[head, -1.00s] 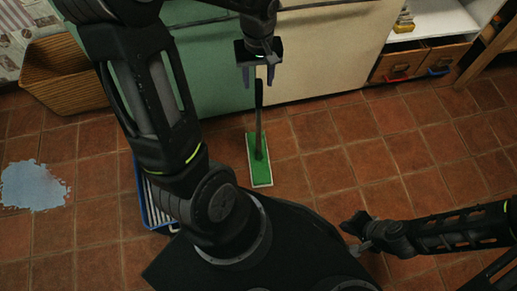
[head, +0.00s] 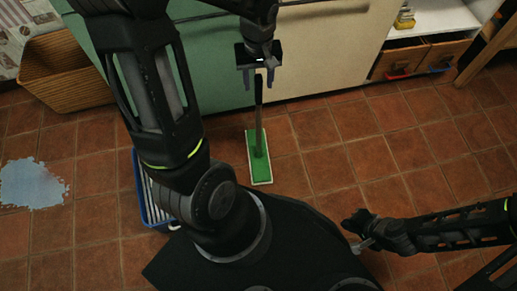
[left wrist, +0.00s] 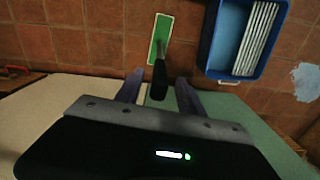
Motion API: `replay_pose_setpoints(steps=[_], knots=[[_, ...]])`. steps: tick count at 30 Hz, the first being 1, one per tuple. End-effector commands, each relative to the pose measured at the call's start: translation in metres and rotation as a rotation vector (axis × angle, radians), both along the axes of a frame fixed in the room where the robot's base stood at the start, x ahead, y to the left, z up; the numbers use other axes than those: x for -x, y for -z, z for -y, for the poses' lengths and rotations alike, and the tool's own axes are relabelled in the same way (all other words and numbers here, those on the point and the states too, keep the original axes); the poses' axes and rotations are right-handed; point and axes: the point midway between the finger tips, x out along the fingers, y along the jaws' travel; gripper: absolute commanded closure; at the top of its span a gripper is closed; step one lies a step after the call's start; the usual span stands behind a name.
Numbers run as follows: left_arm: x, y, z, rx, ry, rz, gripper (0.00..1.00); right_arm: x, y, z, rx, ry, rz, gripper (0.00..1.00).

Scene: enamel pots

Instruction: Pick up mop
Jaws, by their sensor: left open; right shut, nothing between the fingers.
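The mop has a green flat head with a white edge (head: 260,165) on the tiled floor and a dark handle (head: 258,100) rising toward the cabinets. My left gripper (head: 259,80) is open, with its fingers on either side of the handle's upper end in the head view. In the left wrist view the mop's black handle (left wrist: 160,78) reaches between the two open fingers (left wrist: 159,88); I cannot tell whether either finger touches it. My right gripper (head: 352,235) is low at the right, away from the mop, and looks shut and empty.
A blue bin with a white ribbed insert (left wrist: 245,40) stands on the floor beside the mop, partly hidden by my left arm in the head view. A pale blue puddle (head: 32,184) lies at the left. A wicker basket (head: 65,72) and cabinets (head: 325,50) line the back.

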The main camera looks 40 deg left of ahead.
Motion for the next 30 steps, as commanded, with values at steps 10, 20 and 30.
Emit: replay_pose_setpoints(steps=[10, 20, 30], knots=[[-0.002, 0.048, -0.001, 0.0, -0.001, -0.001, 0.55, -0.005, 0.023, 0.006, 0.008, 0.014, 0.009, 1.0], [-0.003, 0.048, -0.001, 0.0, 0.0, 0.0, 0.55, -0.006, 0.022, 0.006, 0.008, 0.014, 0.01, 1.0], [-0.003, 0.048, -0.001, 0.0, 0.0, 0.0, 0.56, -0.006, 0.022, 0.006, 0.008, 0.014, 0.01, 1.0]])
